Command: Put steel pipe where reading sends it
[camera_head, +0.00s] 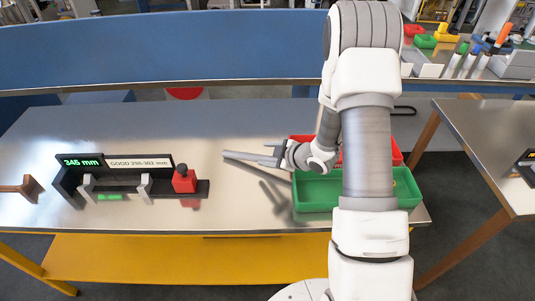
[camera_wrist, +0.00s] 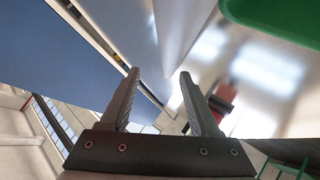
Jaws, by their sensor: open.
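The steel pipe (camera_head: 248,157) is a light grey bar just left of my gripper (camera_head: 277,152) in the head view, left of the bins. My gripper is open, its fingers by the pipe's right end; I cannot tell whether they touch it. The wrist view shows my two fingers (camera_wrist: 158,95) spread apart, with a grey tapering shape beyond that I cannot identify surely. The gauge display (camera_head: 81,162) reads 345 mm. Its label (camera_head: 139,163) appears to read GOOD 298-302 mm. The gauge's cradle between two grey supports is empty. A green bin (camera_head: 318,204) stands in front of a red bin (camera_head: 397,152).
A red block with a dark knob (camera_head: 185,181) sits at the gauge's right end. A wooden piece (camera_head: 20,188) lies at the left table edge. A blue panel (camera_head: 200,48) runs behind the metal table (camera_head: 225,115). The table between gauge and bins is mostly clear.

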